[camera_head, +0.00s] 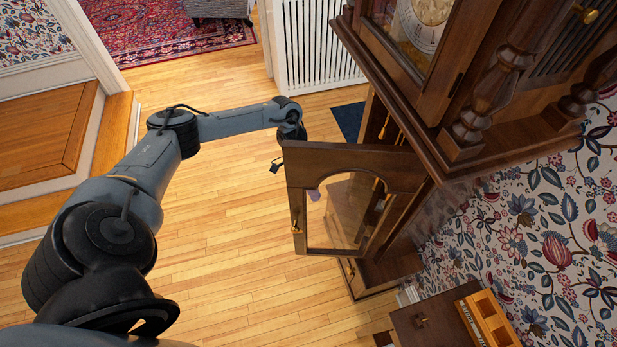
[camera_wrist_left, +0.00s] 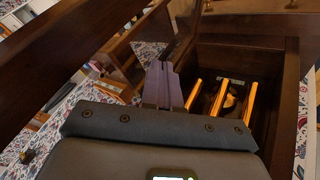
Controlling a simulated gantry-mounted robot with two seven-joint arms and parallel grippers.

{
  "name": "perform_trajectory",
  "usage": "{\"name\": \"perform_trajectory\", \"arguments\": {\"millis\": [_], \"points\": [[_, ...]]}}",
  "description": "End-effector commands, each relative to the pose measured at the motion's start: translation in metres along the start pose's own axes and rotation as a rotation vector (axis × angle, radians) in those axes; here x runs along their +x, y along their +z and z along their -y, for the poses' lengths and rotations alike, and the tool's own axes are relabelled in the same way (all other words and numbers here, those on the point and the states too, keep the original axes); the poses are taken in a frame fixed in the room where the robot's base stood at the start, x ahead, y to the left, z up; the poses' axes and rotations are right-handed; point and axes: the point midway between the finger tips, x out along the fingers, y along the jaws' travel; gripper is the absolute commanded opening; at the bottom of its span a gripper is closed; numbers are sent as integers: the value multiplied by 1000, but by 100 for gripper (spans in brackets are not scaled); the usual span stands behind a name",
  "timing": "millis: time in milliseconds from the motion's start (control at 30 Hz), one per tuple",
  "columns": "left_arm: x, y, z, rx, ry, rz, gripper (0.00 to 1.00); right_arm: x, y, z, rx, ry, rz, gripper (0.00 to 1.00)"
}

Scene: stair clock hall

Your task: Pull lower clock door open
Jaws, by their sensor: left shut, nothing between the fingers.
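The lower clock door (camera_head: 335,160), a dark wooden frame with an arched glass pane, stands swung out from the clock case. Its brass knob (camera_head: 296,226) is on the left edge. My left arm reaches behind the door, and the left gripper (camera_head: 313,194) shows only partly, through the glass. In the left wrist view, the left gripper's pale purple fingers (camera_wrist_left: 163,72) are shut together with nothing between them. Beyond them is the open dark case (camera_wrist_left: 238,52) with brass weights (camera_wrist_left: 219,101) inside. The right gripper is in neither view.
The clock's upper hood with its dial (camera_head: 425,22) juts out above the door. A small wooden cabinet (camera_head: 425,322) stands at the lower right by the floral wall. A white slatted panel (camera_head: 318,45) is behind. The wooden floor (camera_head: 230,230) left of the door is clear.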

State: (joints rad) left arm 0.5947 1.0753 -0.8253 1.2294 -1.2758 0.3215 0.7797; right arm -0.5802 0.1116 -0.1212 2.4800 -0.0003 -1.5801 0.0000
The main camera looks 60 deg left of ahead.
Motion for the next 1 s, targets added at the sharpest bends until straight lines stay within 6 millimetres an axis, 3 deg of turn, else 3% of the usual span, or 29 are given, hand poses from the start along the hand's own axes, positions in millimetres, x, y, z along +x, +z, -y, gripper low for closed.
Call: {"name": "perform_trajectory", "arguments": {"millis": [33, 200, 400, 1000], "points": [[9, 0, -1, -1, 2, 1, 0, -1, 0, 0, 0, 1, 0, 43], [15, 0, -22, 1, 2, 2, 0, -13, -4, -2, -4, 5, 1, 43], [23, 0, -33, 0, 0, 2, 0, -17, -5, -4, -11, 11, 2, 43], [26, 0, -40, 0, 2, 2, 0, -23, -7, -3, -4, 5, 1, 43]]}}
